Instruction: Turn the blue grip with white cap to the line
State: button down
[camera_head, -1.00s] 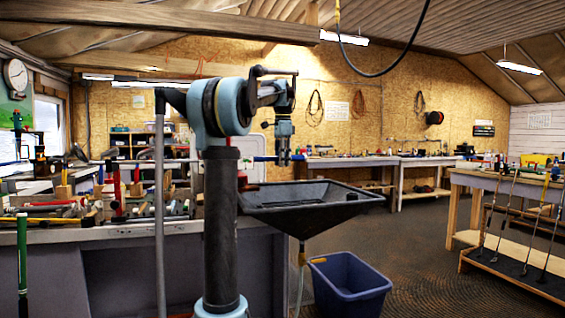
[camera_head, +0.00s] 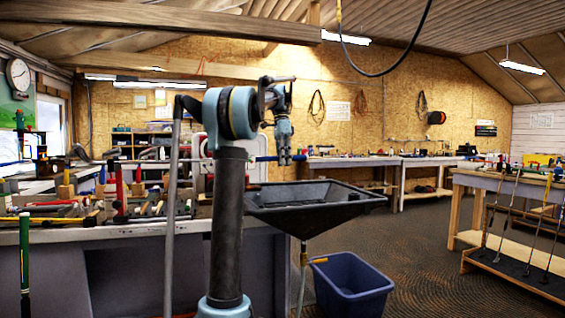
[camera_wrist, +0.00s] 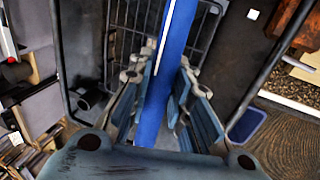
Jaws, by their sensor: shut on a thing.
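The blue grip (camera_head: 264,158) sticks out to the right above the black tray, on a club held at the bench. In the wrist view the blue grip (camera_wrist: 172,45) runs nearly upright through the picture, with a thin pale line along its left edge near the top. My gripper (camera_head: 286,160) comes down from above onto the grip near its right end. In the wrist view my gripper (camera_wrist: 160,95) has its fingers on both sides of the grip and is shut on it. I cannot make out the white cap.
A black sloped tray (camera_head: 267,203) lies below the grip, with a blue bin (camera_head: 350,285) on the floor under it. The workbench (camera_head: 60,236) at left is crowded with tools. A rack of clubs (camera_head: 515,272) stands at right, with open floor between.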

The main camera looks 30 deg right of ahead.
jog(key=c, duration=1.4)
grip_release()
